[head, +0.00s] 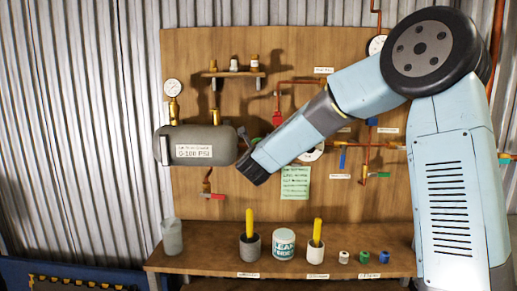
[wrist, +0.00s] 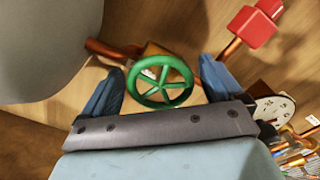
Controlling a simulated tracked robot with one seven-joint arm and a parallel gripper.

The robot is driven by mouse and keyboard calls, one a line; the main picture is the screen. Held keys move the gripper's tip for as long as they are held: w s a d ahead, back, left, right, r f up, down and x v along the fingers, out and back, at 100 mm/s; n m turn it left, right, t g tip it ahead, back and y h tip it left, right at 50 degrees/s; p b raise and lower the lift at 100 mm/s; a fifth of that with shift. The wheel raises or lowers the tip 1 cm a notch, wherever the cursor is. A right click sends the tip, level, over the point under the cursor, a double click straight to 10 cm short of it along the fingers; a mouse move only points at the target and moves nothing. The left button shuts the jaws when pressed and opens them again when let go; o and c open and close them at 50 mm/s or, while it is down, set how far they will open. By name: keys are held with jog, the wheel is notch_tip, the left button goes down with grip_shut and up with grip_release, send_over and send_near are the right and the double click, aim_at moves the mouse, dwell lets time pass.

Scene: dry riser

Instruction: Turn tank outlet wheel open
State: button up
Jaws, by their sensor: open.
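The green five-spoked wheel (wrist: 160,82) sits on a copper pipe and brass fitting beside the grey tank. In the wrist view it lies between the two blue fingers of my gripper (wrist: 161,72), with a gap on each side. The fingers are open and do not visibly grip the rim. In the head view my gripper (head: 243,137) is just right of the end of the grey tank (head: 170,146); a bit of green shows behind it, and the rest of the wheel is hidden. The tank also fills the upper left of the wrist view (wrist: 40,45).
A red handle (wrist: 246,27) is right of my fingers, and a white dial (wrist: 272,108) is lower right. A red lever valve (head: 213,195) hangs below the tank. A bench (head: 210,262) with pots and small caps stands below.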

jog(key=shift+w, duration=0.2)
jog(key=c, duration=1)
jog(key=n, duration=0.4)
jog(key=shift+s+f, duration=0.1)
jog(key=shift+n, duration=1.7)
jog(key=shift+f, duration=0.1)
